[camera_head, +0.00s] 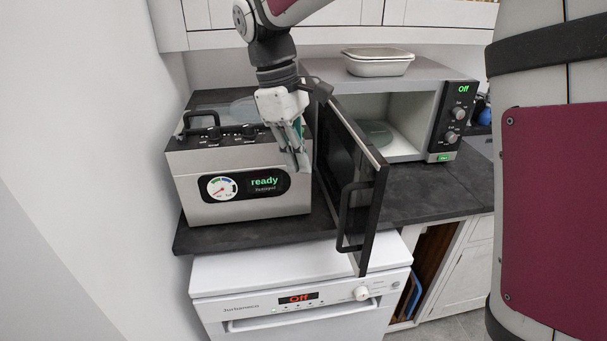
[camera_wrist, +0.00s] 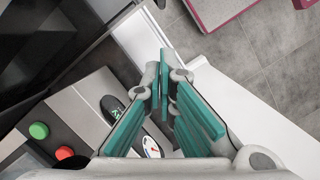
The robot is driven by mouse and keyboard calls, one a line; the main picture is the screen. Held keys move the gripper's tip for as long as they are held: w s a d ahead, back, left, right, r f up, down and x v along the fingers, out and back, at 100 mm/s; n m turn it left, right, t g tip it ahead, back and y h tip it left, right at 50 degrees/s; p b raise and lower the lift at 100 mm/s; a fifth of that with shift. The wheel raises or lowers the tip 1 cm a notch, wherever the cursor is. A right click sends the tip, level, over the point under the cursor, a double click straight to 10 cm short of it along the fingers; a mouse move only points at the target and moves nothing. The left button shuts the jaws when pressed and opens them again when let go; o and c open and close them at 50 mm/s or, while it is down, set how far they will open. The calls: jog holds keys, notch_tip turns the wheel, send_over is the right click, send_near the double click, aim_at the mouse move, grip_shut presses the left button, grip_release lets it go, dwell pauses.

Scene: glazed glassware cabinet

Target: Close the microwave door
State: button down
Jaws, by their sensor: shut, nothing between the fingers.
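The microwave (camera_head: 425,112) stands on the dark counter at the right, its panel reading "Off". Its door (camera_head: 350,170) is wide open, swung out toward the camera, with a dark handle (camera_head: 347,215) on its outer face. The empty-looking cavity shows a glass plate (camera_head: 376,134). My gripper (camera_head: 300,165) is shut and empty, pointing down just left of the door, above the right end of the steel appliance. Whether it touches the door cannot be told. In the wrist view, my gripper's teal fingers (camera_wrist: 165,90) are together.
A steel appliance (camera_head: 240,185) with a dial and "ready" display stands left of the door. A white dishwasher (camera_head: 300,290) is below the counter (camera_head: 420,190). A lidded dish (camera_head: 378,62) sits on top of the microwave. The wall is at the left.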

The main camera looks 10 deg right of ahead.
jog(key=s+d+f+p, duration=0.2)
jog(key=d+f+p, duration=0.1)
jog(key=f, duration=0.7)
jog(key=shift+s+d+f+n, duration=0.2)
jog(key=shift+s+d+n, duration=0.15)
jog(key=shift+d, duration=0.4)
